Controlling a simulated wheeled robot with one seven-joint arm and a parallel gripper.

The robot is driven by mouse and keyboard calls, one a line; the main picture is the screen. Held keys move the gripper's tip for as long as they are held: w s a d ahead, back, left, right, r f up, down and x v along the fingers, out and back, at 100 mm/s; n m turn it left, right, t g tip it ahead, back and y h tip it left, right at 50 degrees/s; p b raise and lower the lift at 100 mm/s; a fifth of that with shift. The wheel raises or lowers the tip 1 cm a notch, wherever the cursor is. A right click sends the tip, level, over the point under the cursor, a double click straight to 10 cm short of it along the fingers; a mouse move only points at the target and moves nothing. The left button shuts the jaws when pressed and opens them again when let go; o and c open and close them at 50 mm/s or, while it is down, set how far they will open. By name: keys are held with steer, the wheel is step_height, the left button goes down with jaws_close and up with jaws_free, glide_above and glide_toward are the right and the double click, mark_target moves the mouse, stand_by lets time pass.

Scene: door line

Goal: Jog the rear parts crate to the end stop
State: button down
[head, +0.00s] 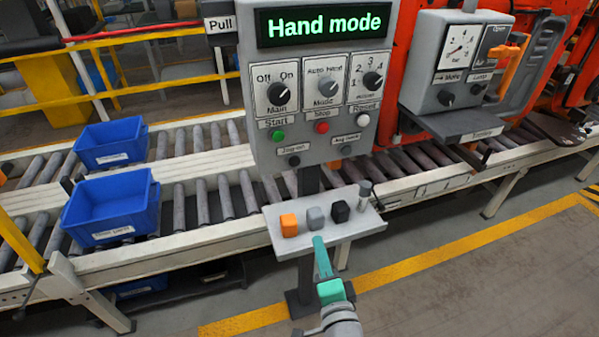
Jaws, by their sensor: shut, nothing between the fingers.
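Two blue crates stand at the left on roller conveyors: one on the far line (110,143) and one on the near line (108,205). Each has a white label too small to read surely. The control panel (245,120) reads "Hand mode" on its display (325,24). Below its three rotary knobs are a green Start button (277,135), a red Stop button (322,127) and a white Reset button (363,120). Two black buttons (294,161) (347,155) sit lowest, under small jog labels. My gripper (319,240) is shut and empty, at the front of the small shelf below the panel.
The shelf (342,234) carries orange (289,225), grey (316,219) and black (340,212) blocks and a grey upright cylinder (365,195). Yellow rails are at the left. The floor at the lower right is clear.

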mark_target(295, 163)
steer(key=w+r+y, duration=0.3)
steer(key=r, duration=0.6)
steer(key=shift+a+r+m, duration=0.15)
steer(key=shift+r+m, duration=0.15)
steer(key=shift+r, duration=0.05)
steer(key=shift+w, duration=0.15)
steer(key=x, duration=1.3)
steer(key=shift+w+a, duration=0.1)
steer(key=shift+w, duration=0.3)
